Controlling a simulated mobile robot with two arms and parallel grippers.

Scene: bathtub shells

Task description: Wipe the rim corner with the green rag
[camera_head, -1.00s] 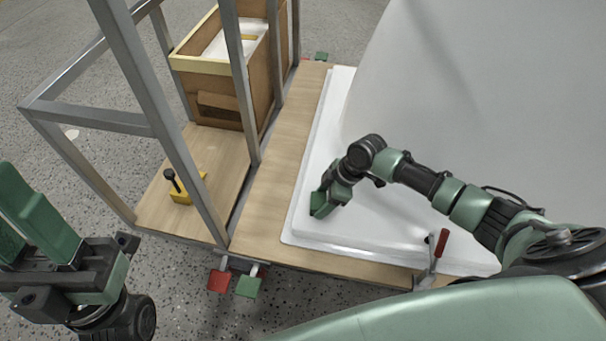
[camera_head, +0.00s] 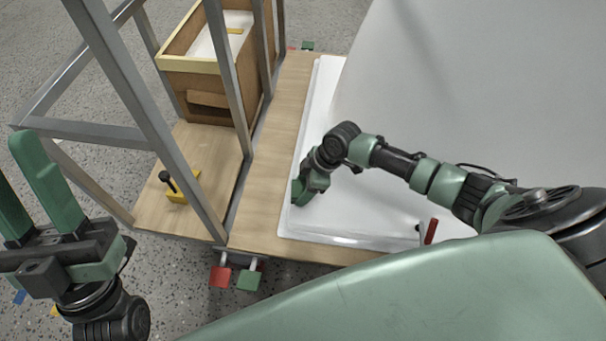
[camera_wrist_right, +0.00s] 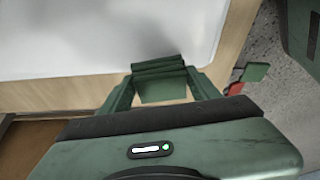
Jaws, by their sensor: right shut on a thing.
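The white bathtub shell (camera_head: 400,110) lies on the wooden board, with its flat rim (camera_head: 316,120) along the left and near sides. The rim corner (camera_head: 288,228) is at the near left. My right gripper (camera_head: 299,193) is low over the left part of the rim, a little beyond the corner. In the right wrist view it (camera_wrist_right: 160,85) is shut on the folded green rag (camera_wrist_right: 160,70), held between the fingers. The rag lies at the edge of the white rim; contact is hard to tell. My left gripper (camera_head: 20,175) is open and empty at the far left.
A metal frame (camera_head: 150,110) stands left of the shell. A red-handled clamp (camera_head: 431,231) stands at the near edge.

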